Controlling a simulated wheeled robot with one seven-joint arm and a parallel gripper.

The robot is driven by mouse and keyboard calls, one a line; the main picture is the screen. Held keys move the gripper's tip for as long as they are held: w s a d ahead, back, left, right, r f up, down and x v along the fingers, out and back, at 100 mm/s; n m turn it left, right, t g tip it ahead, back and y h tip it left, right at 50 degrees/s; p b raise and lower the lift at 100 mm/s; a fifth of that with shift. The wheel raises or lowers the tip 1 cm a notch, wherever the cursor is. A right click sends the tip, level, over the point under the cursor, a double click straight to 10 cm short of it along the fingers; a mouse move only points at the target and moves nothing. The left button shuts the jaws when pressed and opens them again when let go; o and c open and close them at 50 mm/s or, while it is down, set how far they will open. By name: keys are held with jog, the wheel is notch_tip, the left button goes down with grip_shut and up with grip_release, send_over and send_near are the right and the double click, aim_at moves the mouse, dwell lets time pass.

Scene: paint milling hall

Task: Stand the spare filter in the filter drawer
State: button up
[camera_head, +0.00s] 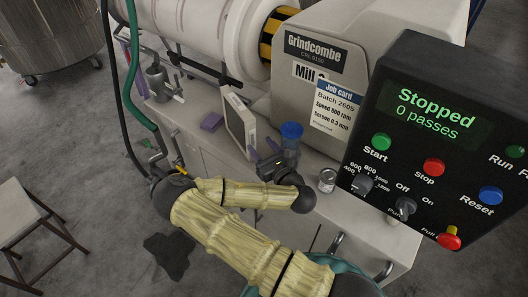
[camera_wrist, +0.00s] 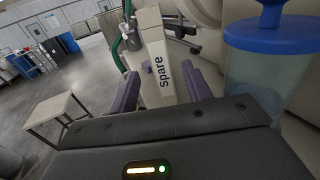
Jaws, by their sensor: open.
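The spare filter (camera_head: 240,122) is a pale, flat framed panel standing upright on the bench beside the mill. In the wrist view its narrow edge, marked "spare" (camera_wrist: 160,65), faces me. My gripper (camera_head: 262,151) is open and empty, at the bench just in front of the filter. In the wrist view its two purple fingers (camera_wrist: 166,84) are spread, with the filter's edge showing between them. I cannot tell whether the fingertips reach past that edge. I cannot make out the filter drawer in either view.
A blue-lidded clear jar (camera_head: 291,135) stands close right of my gripper, large in the wrist view (camera_wrist: 268,65). A small can (camera_head: 327,180) is near the control panel (camera_head: 430,130). A stool (camera_head: 28,218) stands on the floor.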

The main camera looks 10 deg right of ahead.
jog(key=shift+s+d, duration=0.15)
jog(key=shift+s, duration=0.4)
